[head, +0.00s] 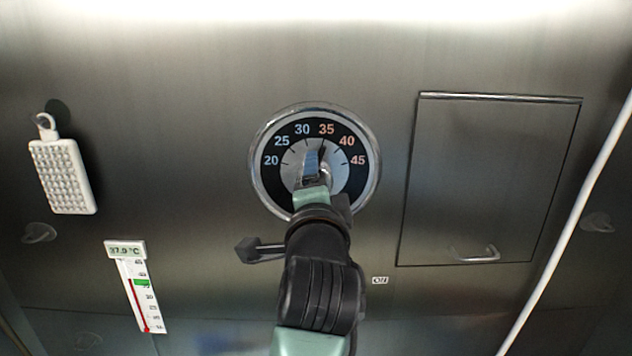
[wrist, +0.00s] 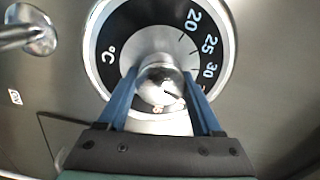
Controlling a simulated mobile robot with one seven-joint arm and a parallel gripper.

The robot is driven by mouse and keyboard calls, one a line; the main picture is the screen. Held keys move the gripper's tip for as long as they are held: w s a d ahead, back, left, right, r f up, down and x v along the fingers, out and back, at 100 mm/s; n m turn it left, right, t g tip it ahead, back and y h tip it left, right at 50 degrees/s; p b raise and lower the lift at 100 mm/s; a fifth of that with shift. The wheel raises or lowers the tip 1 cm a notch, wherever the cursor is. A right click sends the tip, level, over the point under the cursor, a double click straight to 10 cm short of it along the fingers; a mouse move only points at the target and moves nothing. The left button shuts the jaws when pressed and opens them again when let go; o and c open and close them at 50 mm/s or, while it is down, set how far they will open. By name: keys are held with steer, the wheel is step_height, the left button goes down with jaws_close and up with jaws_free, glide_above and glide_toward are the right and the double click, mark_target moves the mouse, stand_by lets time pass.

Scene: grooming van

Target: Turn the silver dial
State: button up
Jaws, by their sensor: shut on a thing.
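The silver dial (head: 326,176) is a round metal knob at the centre of a black ring scale (head: 270,183) marked 20 to 45, with a chrome rim, on the steel wall. A thin dark mark on its face points up near 35. My gripper (head: 312,166) reaches it from below and covers part of the knob and lower scale. In the wrist view the gripper's blue fingers (wrist: 163,88) lie on either side of the silver knob (wrist: 161,80) and are shut on it. The lower scale numbers are partly hidden there.
A thermometer (head: 139,287) at lower left reads about 37.0 °C. A white bristled pad (head: 62,178) hangs at left. A closed panel door (head: 490,175) with a handle is at right, near a white cable (head: 570,220). A small label (head: 380,280) sits below the dial.

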steer(key=shift+r, duration=0.2)
steer(key=o, duration=1.4)
steer(key=shift+f, duration=0.15)
steer(key=shift+c, duration=0.2)
steer(key=shift+s, duration=0.1)
steer(key=shift+s+f, duration=0.1)
steer(key=shift+s, duration=0.15)
steer(key=s+b, duration=0.4)
steer(key=s, duration=0.8)
steer(key=shift+s+b, duration=0.15)
steer(key=shift+b, duration=0.25)
steer(key=s+r+n+t, duration=0.4)
steer(key=s+r+n, duration=0.1)
steer(key=r+n, duration=0.2)
steer(key=s+r+n+t, duration=0.5)
steer(key=r+n, duration=0.3)
steer(key=r, duration=0.2)
steer(key=shift+s+a+r+n, duration=0.15)
steer(key=shift+s+n, duration=0.15)
steer(key=shift+s, duration=0.4)
